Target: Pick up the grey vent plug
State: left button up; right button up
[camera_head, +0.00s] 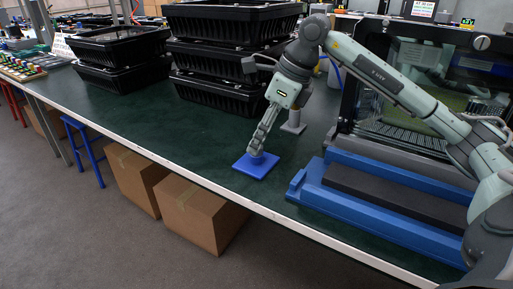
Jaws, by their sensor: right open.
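My right gripper (256,149) reaches down from the right arm to a small blue square pad (244,167) on the green table. Its fingers are open, and their tips are just above or at the pad. The grey vent plug cannot be made out clearly; a small greyish shape at the fingertips may be part of it, but the fingers cover most of that spot. I cannot tell whether the fingers touch it. My left gripper is not in view.
Stacked black housings (222,61) stand behind the gripper, with another stack (118,47) to the left. A grey stand (293,123) is close behind the gripper. A blue fixture (339,201) lies right of the pad. The green table (160,123) is clear left of the pad.

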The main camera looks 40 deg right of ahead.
jog(key=shift+x, duration=1.05)
jog(key=c, duration=1)
jog(key=shift+w+r, duration=0.1)
jog(key=shift+r, duration=0.05)
jog(key=shift+c, duration=0.2)
